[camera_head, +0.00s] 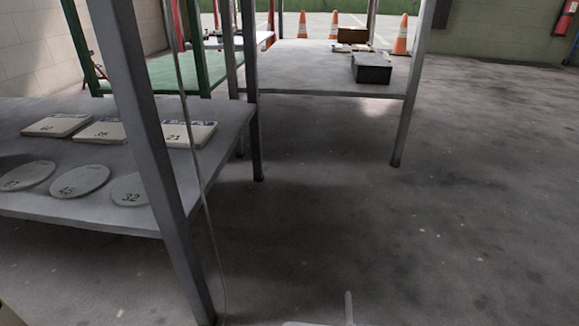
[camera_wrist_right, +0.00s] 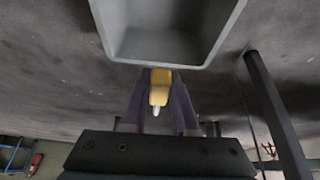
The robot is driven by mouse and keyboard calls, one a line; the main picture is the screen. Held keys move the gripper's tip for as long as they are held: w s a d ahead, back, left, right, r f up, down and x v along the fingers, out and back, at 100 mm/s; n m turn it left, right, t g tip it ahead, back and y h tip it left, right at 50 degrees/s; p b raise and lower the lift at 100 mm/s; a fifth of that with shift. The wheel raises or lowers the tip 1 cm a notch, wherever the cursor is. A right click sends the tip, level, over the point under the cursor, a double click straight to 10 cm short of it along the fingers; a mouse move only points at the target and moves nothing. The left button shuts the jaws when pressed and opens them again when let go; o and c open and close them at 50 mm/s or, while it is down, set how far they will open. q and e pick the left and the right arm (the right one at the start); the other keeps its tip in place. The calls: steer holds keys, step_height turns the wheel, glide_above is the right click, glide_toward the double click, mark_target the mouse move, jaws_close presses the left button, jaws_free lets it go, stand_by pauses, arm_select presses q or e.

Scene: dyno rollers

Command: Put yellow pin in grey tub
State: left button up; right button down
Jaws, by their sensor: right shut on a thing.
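In the right wrist view the yellow pin (camera_wrist_right: 159,90) is between the two dark purple fingers of my right gripper (camera_wrist_right: 160,78), which is shut on it. A pale tip shows at the pin's lower end in the picture. The grey tub (camera_wrist_right: 205,52) fills the top middle of that view, just beyond the fingertips. Its open inside faces the camera, and its upper part is cut off. The pin shows outside the tub's near edge; whether they touch I cannot tell. My left gripper is not in view.
In the head view a grey table (camera_head: 235,120) on the left holds numbered blocks (camera_head: 100,130) and numbered discs (camera_head: 80,181). A farther table (camera_head: 300,75) carries a dark box (camera_head: 371,68). Orange cones (camera_head: 401,36) stand behind. The floor at right is clear.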

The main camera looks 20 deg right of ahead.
step_height(320, 180, down, 10)
steer(key=b, duration=0.6)
steer(key=shift+r+b, duration=0.15)
steer(key=shift+b, duration=0.2)
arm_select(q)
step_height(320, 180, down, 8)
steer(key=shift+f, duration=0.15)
arm_select(e)
steer(key=c, duration=0.7)
jaws_free()
steer(key=shift+w, duration=0.1)
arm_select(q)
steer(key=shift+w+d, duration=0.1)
arm_select(e)
steer(key=shift+d+r, duration=0.1)
